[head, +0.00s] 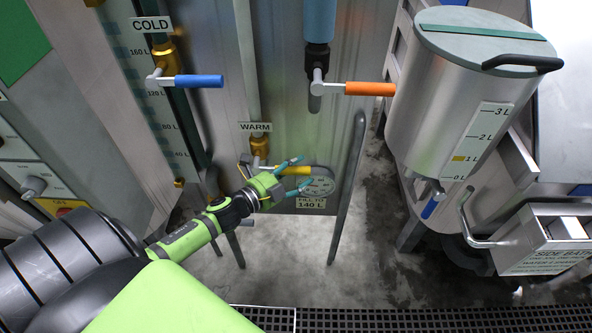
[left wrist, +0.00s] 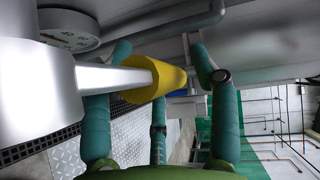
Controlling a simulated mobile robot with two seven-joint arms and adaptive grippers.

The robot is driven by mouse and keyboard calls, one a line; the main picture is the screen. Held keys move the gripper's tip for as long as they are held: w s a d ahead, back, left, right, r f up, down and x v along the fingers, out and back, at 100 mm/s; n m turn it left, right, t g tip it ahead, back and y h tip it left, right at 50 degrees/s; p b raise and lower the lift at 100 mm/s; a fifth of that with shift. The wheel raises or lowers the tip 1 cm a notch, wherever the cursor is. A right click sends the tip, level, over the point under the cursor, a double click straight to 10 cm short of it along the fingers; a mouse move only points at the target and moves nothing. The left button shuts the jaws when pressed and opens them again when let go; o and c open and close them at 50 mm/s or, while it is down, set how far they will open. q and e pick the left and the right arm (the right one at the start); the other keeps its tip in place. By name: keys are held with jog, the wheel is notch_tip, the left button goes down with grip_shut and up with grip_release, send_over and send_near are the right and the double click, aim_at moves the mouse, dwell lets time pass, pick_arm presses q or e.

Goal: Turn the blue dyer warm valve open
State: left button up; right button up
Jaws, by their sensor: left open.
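The warm valve has a yellow lever handle (head: 297,170) below the WARM label (head: 256,127). The handle points right from a brass fitting (head: 260,146). My left gripper (head: 301,173) is at this handle, with its teal fingers spread above and below it. In the left wrist view the yellow grip (left wrist: 158,78) and its grey stem (left wrist: 100,78) cross between the open fingers. Whether any finger touches the handle I cannot tell. My right gripper is not in view.
A round gauge (head: 318,182) and a "fill to 140 L" plate (head: 311,203) sit just beside the gripper. A grey bent rail (head: 347,185) stands to the right. The cold valve's blue handle (head: 199,81) and an orange handle (head: 370,89) are higher up.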

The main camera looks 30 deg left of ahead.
aim_at(292, 168)
pick_arm(q)
jog(key=c, duration=0.9)
grip_shut()
jog(key=r+n+t+b, duration=0.1)
jog(key=r+b, duration=0.1)
jog(key=shift+n+t+b, duration=0.3)
jog(key=shift+n+t, duration=0.1)
jog(key=shift+s+a+r+n+t+h+b, duration=0.1)
jog(key=shift+a+r+n+t+h+b, duration=0.1)
jog(key=shift+r+n+t+b, duration=0.3)
jog(key=shift+s+a+r+n+t+h+b, duration=0.1)
jog(key=shift+a+r+n+t+b, duration=0.05)
jog(key=shift+r+n+t+b, duration=0.35)
jog(key=shift+s+a+r+n+t+b, duration=0.15)
jog(key=shift+a+r+n+t+b, duration=0.1)
jog(key=shift+r+n+t+b, duration=0.3)
jog(key=shift+s+a+r+n+t+b, duration=0.2)
jog(key=shift+r+n+t, duration=0.15)
jog(key=shift+r+n, duration=0.25)
jog(key=shift+s+a+r+n+t+y+b, duration=0.2)
jog(key=shift+a+r+n+t+y+b, duration=0.3)
jog(key=shift+n, duration=0.45)
jog(key=shift+s+a+r+n+t+y+b, duration=0.25)
jog(key=shift+r+n+t+y, duration=0.3)
jog(key=shift+n, duration=0.35)
